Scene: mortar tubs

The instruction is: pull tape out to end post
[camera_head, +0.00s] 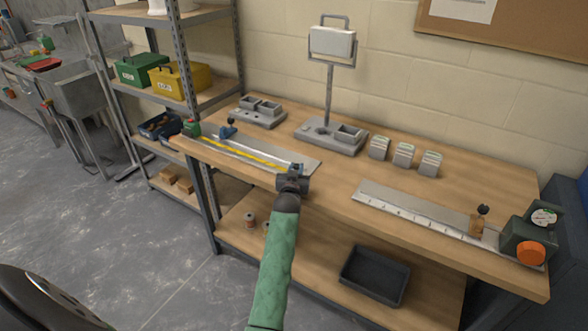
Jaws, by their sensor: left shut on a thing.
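A yellow tape (240,154) runs out along a pale ruled plate (262,149) from a small green housing (192,128) at the left end of the workbench. My left gripper (293,175) is at the plate's right end and is shut on the tape's end. A small blue-topped post (298,167) shows right behind the gripper and is partly hidden by it. I cannot tell whether the tape touches the post. My right gripper is not in view.
A blue clamp piece (227,130) stands at the plate's back edge. A second ruled plate (400,205) leads right to a dark gauge box (528,237) with an orange knob. A lamp-like stand (330,90) and several grey blocks (403,154) stand behind. The bench middle is clear.

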